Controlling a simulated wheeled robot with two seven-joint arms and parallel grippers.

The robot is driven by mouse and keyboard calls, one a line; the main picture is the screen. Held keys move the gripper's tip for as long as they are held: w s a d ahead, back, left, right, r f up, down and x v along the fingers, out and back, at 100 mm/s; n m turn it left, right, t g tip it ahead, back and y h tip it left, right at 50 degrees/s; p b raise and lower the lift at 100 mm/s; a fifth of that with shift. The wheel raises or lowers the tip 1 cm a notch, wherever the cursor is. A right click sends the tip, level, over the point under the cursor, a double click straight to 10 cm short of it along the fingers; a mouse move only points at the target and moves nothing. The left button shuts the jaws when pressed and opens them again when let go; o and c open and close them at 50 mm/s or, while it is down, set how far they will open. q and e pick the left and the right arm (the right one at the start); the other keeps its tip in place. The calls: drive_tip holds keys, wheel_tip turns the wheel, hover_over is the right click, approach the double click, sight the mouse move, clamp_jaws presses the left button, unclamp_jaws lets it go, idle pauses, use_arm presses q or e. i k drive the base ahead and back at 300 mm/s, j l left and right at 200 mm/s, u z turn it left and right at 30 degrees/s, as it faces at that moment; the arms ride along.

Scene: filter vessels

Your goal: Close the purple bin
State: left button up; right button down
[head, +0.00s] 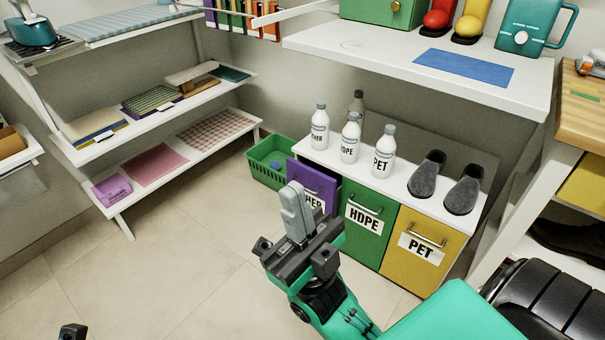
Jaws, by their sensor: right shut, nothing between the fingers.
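The purple bin (312,177) is the left one of three bins in a low white cabinet. Its front stands forward of the green front beside it, with a dark gap behind its upper edge, so it looks partly open. Its label is partly hidden by my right gripper (293,205), which is shut and empty, in front of the bin's left part in the picture. I cannot tell whether it touches the bin. A small dark piece at the bottom left edge seems to belong to my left gripper (73,333); its fingers do not show.
The green HDPE bin (364,222) and yellow PET bin (418,252) look shut. White bottles (350,140) and grey shoes (463,190) stand on the cabinet top (402,187). A green basket (268,172) sits on the floor left of the cabinet. Open floor (180,260) lies to the left.

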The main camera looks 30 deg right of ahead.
sight(319, 187)
drive_tip(key=i+j, duration=0.2)
drive_tip(key=i, duration=0.2)
drive_tip(key=i+j+z, duration=0.15)
drive_tip(key=i, duration=0.25)
drive_tip(key=i+j, duration=0.25)
drive_tip(key=i, duration=0.15)
drive_tip(key=z, duration=1.05)
